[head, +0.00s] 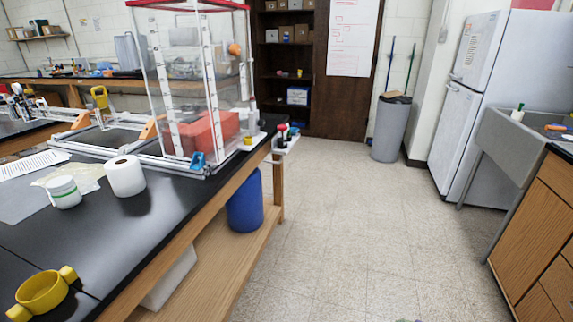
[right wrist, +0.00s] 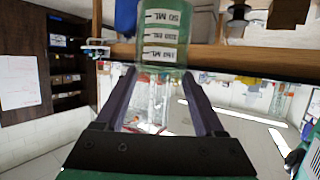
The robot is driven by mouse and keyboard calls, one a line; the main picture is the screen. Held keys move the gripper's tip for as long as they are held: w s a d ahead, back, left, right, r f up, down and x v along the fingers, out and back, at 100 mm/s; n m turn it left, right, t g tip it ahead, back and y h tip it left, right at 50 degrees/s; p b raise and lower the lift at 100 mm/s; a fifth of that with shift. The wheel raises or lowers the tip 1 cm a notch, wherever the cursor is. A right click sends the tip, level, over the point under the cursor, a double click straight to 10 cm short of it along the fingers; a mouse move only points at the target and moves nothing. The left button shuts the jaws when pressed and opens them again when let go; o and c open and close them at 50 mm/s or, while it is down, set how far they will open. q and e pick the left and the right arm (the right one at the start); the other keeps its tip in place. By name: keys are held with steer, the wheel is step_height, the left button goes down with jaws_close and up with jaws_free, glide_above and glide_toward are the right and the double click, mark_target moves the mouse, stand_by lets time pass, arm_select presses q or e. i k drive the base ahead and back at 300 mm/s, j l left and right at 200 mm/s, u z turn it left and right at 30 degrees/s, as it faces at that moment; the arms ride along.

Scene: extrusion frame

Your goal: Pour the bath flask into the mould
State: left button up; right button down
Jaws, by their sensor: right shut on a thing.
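In the right wrist view, my right gripper (right wrist: 160,82) is shut on a clear, green-tinted flask (right wrist: 161,38) with white volume labels. The view is upside down, and part of the flask is cut off by the picture edge. I cannot tell whether it holds liquid. In the head view, a yellow two-handled round vessel (head: 42,301) sits at the near left of the black bench. I cannot tell whether it is the mould. The flask and both grippers are outside the head view.
The black bench (head: 120,232) carries a white jar (head: 64,193), a white paper roll (head: 126,177) and a clear-walled extrusion frame (head: 205,100) with a red box (head: 203,133). A blue drum (head: 245,203) stands below. The floor (head: 345,235) to the right is clear.

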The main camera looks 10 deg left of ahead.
mark_target(41, 292)
steer(key=i+u, duration=0.25)
steer(key=u, duration=0.15)
steer(key=i+u, duration=0.25)
steer(key=u, duration=0.15)
steer(key=i+l+u, duration=0.1)
steer(key=i+u, duration=0.15)
steer(key=u, duration=0.15)
steer(key=i+l+u, duration=0.2)
steer(key=u, duration=0.2)
steer(key=i, duration=0.05)
